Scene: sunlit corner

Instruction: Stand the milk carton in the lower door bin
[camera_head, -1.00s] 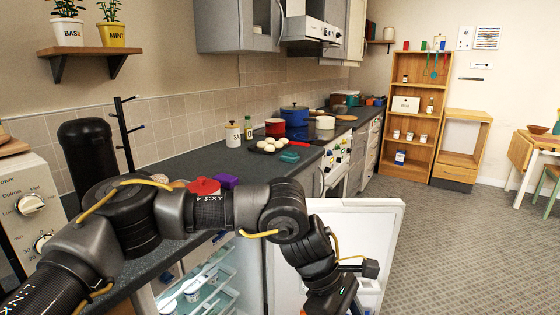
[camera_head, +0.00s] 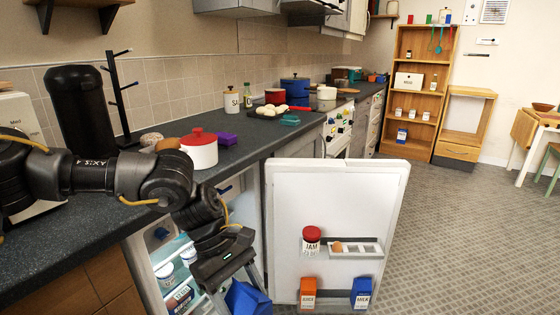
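The milk carton (camera_head: 361,292), blue with a white label reading MILK, stands upright at the right of the lower door bin (camera_head: 335,311) on the open white fridge door. The picture's bottom edge cuts off its base. My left gripper (camera_head: 238,288) is left of the door, in front of the fridge opening, well apart from the carton. Its fingers are spread. A bright blue thing (camera_head: 246,301) shows between or behind them; I cannot tell what it is. My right gripper is not in view.
An orange juice carton (camera_head: 307,291) stands at the left of the lower bin. Above are a red-lidded jam jar (camera_head: 311,241) and an egg tray (camera_head: 366,251). Tubs (camera_head: 167,274) sit on fridge shelves. A red-lidded pot (camera_head: 199,152) stands on the counter. Floor right of the door is clear.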

